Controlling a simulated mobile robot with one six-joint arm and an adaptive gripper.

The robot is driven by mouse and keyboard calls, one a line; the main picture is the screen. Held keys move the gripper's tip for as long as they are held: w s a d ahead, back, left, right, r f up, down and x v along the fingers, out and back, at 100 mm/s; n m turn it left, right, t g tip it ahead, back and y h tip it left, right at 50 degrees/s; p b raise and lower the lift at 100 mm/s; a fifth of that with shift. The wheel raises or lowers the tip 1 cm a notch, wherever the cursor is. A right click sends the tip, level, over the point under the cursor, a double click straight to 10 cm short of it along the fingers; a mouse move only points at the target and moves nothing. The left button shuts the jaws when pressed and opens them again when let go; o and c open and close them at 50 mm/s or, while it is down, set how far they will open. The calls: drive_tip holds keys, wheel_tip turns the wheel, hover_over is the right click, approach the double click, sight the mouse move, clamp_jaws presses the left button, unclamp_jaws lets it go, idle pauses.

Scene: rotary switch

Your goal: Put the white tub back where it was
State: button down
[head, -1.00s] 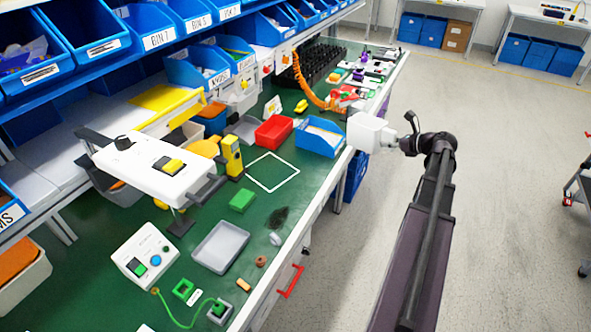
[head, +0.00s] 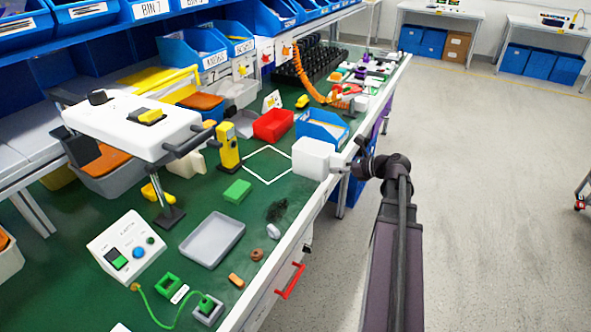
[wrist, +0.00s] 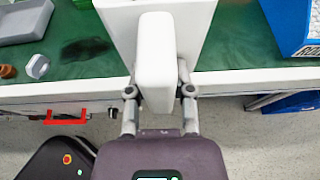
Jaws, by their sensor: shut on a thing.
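The white tub (head: 313,158) is held by my gripper (head: 342,166) at the front edge of the green bench, to the right of a white square outline (head: 268,165) marked on the bench top. In the wrist view the white tub (wrist: 155,62) stands between the two fingers of my gripper (wrist: 158,90), which are shut on it. The tub hides part of the bench edge behind it. The square outline is empty. Whether the tub touches the bench cannot be told.
A blue bin (head: 322,128) stands just behind the tub, with a red bin (head: 273,125) to its left. A yellow upright device (head: 228,147) stands left of the outline. A green block (head: 237,191), a dark patch (head: 277,210) and a grey tray (head: 212,240) lie nearer.

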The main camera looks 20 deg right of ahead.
drive_tip(key=shift+a+f+b, duration=0.3)
drive_tip(key=shift+a+f, duration=0.2)
drive_tip(key=shift+a, duration=0.35)
drive_tip(key=w, duration=0.5)
drive_tip(key=w+d+f+b, duration=0.1)
drive_tip(key=w, duration=0.4)
drive_tip(key=w+d, duration=0.1)
drive_tip(key=w, duration=0.5)
drive_tip(key=shift+d+f, duration=0.1)
drive_tip(key=shift+f, duration=0.15)
drive_tip(key=shift+s+f+b, duration=0.1)
drive_tip(key=shift+b, duration=0.2)
drive_tip(key=shift+f+b, duration=1.7)
drive_tip(key=shift+c, duration=2.4)
unclamp_jaws()
